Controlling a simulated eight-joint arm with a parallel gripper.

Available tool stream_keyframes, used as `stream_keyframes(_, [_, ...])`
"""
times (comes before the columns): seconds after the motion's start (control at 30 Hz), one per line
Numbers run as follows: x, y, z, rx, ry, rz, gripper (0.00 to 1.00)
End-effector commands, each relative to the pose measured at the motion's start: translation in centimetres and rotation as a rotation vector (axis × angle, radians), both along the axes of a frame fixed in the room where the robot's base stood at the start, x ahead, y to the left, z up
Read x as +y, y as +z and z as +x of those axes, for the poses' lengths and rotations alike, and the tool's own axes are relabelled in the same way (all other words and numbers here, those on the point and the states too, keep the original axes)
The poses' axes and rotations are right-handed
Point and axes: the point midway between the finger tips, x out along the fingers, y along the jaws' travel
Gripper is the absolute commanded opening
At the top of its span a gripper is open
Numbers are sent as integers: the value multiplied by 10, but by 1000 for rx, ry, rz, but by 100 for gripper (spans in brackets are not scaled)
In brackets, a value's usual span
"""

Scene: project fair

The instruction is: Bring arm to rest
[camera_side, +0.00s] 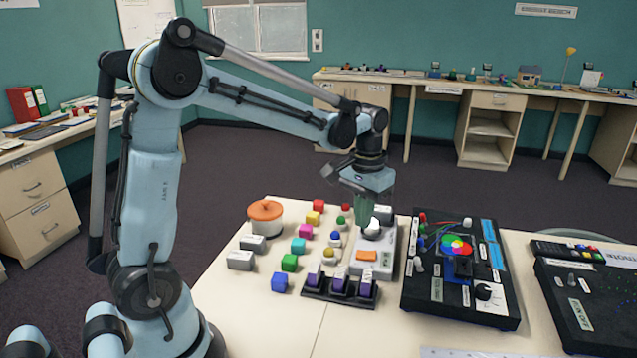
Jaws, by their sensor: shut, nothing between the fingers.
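My arm reaches from the left over the table, bent at the elbow, with its end pointing down. My gripper (367,224) is low over the grey panel (386,262), just above or beside a white round knob (372,232). I cannot tell whether it touches the knob. Its fingers are shut and hold nothing.
Several coloured cubes (289,262) and balls stand left of the panel, with an orange-lidded pot (265,215). A rack of purple pieces (340,287) is in front. A black electronics board (460,268) lies to the right. The table's front left is bare.

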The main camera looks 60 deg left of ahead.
Motion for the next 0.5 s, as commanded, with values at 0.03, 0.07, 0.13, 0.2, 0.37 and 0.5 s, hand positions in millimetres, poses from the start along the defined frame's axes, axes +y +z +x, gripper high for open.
stream_keyframes(0.03, [0,0,0,0,0,0,0])
stream_keyframes(0.07, [0,0,0,-1,0,0,0])
stream_keyframes(0.13, [-1,2,-1,-7,-3,1,0])
stream_keyframes(0.2, [-4,5,-5,-25,-12,5,0])
stream_keyframes(0.37, [-17,21,-22,-116,-51,19,0])
stream_keyframes(0.5, [-31,33,-42,-223,-98,35,0])
